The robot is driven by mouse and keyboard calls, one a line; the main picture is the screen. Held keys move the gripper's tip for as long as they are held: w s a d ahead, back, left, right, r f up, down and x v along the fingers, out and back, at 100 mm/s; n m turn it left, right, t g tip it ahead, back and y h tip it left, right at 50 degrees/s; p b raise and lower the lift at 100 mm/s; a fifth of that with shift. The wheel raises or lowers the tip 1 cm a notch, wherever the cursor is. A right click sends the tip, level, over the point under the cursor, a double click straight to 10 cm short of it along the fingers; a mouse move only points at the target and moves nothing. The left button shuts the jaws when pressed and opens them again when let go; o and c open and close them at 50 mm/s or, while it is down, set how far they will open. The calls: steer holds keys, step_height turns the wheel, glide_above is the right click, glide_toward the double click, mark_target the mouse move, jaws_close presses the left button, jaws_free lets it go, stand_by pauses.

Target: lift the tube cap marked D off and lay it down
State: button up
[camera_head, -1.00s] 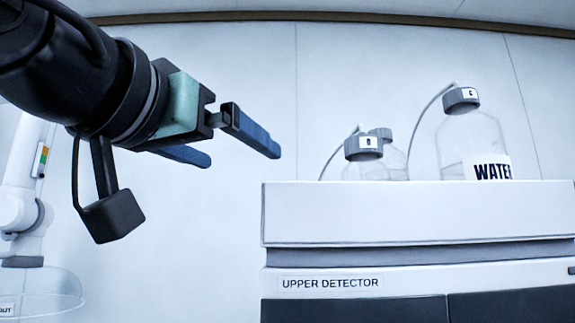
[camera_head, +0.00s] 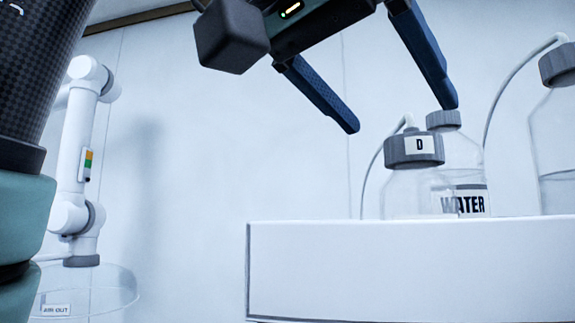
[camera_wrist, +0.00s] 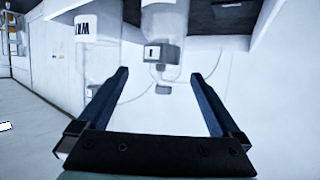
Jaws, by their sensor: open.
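The grey tube cap marked D (camera_head: 414,158) sits on a clear bottle (camera_head: 402,195) standing on top of the white unit, with a thin tube running from its top. My gripper (camera_head: 402,118) is open and empty, its two blue fingers pointing down toward the cap from the upper left. In the wrist view, which shows the bottles upside down, a grey labelled cap (camera_wrist: 163,53) appears ahead between the open fingers (camera_wrist: 159,73), apart from them; its letter is too small to read there.
A second bottle with a grey cap (camera_head: 443,119) and WATER label stands close behind the D bottle. A larger tubed bottle (camera_head: 560,130) stands to the right. The white unit top (camera_head: 400,265) has bare room left of the D bottle. A white arm-like device (camera_head: 75,170) stands far left.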

mark_target(413, 141)
steer(key=p+x, duration=0.1)
steer(key=x, duration=0.1)
steer(key=shift+w+d+p, duration=0.25)
steer(key=shift+d+p, duration=0.1)
steer(key=shift+p, duration=0.05)
steer(key=p+x, duration=0.1)
steer(key=x, duration=0.2)
steer(key=shift+w+f+p, duration=0.15)
steer(key=shift+f+p, duration=0.05)
steer(key=shift+p, duration=0.1)
steer(key=shift+w+d+f, duration=0.15)
steer(key=shift+d+f, duration=0.05)
steer(key=shift+a+r, duration=0.1)
steer(key=shift+a, duration=0.05)
steer(key=c, duration=1.4)
steer(key=shift+c, duration=0.2)
